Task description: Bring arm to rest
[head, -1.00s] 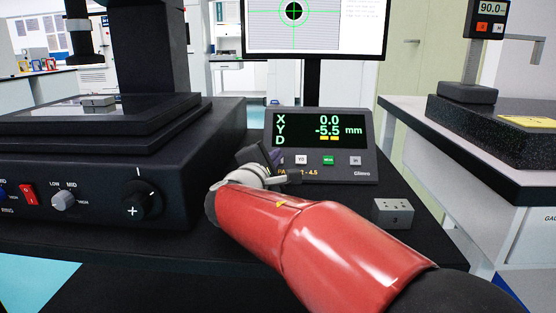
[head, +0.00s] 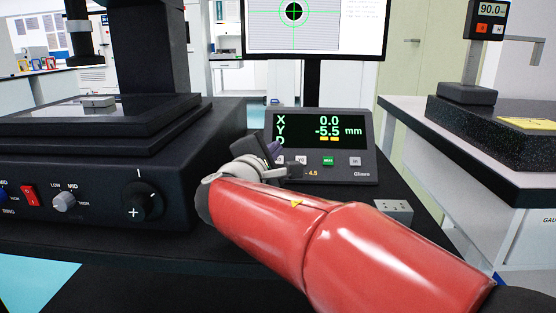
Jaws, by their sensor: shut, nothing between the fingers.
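My red arm reaches in from the lower right, over the black bench in front of the display unit (head: 345,170). My gripper (head: 273,150) is at its far end, small and partly hidden behind my own wrist. It is shut, with nothing seen in it. It stands in front of the left edge of the display unit and covers part of its lower left buttons; I cannot tell whether they touch. The display reads X 0.0 and Y -5.5 mm.
A black measuring machine (head: 90,190) with knobs and a glass stage stands close on the left. A small grey block (head: 397,209) lies right of my arm, partly covered. A monitor (head: 315,25) stands behind. A granite plate (head: 480,125) with a height gauge is on the right-hand table.

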